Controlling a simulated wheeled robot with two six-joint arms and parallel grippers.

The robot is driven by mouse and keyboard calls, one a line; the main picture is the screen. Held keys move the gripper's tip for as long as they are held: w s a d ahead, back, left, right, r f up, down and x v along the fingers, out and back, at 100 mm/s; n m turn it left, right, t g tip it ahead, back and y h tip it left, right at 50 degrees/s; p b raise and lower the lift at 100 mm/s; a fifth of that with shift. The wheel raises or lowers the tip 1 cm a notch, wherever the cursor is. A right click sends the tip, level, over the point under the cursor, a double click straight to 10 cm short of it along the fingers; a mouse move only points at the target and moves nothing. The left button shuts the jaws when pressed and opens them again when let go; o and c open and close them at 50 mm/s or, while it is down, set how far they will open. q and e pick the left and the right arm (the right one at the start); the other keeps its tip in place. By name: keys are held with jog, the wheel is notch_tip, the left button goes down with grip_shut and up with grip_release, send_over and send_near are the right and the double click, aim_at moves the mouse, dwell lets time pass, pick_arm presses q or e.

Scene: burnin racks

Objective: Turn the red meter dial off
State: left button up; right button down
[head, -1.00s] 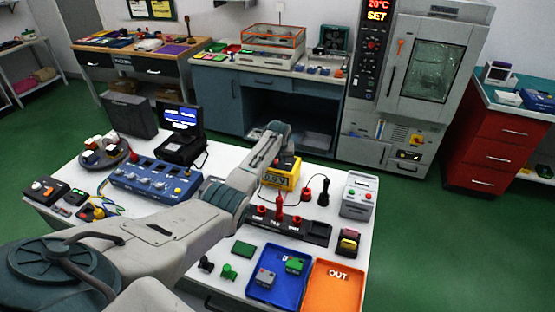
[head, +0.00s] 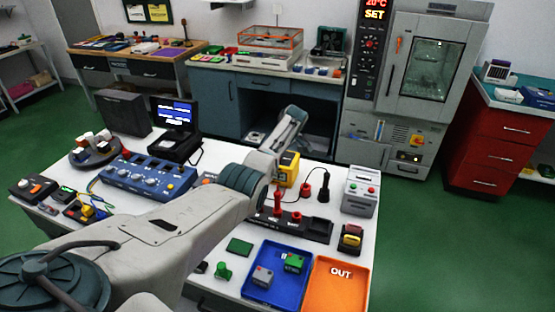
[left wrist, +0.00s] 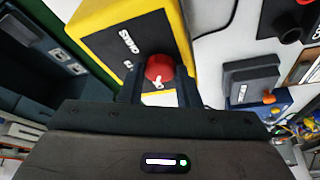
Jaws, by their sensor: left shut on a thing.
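The yellow meter (head: 289,176) stands on the white table in the head view, partly hidden behind my left arm. In the left wrist view the meter's yellow frame (left wrist: 184,22) surrounds a dark face with white lettering. The red dial (left wrist: 160,68) sits on that face, with a small white mark near its lower edge. My left gripper (left wrist: 158,84) is shut on the dial, one finger on each side. The fingers are hidden in the head view, and the dial is not visible there. My right gripper is not in view.
A red plug and a black plug (head: 324,191) stand right of the meter. A dark probe rack (head: 318,228) lies in front. Blue (head: 250,290) and orange (head: 338,290) trays are at the front right. A grey box (head: 360,193) stands at the right edge.

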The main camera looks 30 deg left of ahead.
pick_arm(q)
jog(key=shift+f+n, duration=0.1)
jog(key=shift+n, duration=0.3)
jog(key=o, duration=1)
jog(key=b+v, duration=0.2)
jog(key=v, duration=0.9)
jog(key=shift+w+b, duration=0.1)
jog(key=shift+b, duration=0.25)
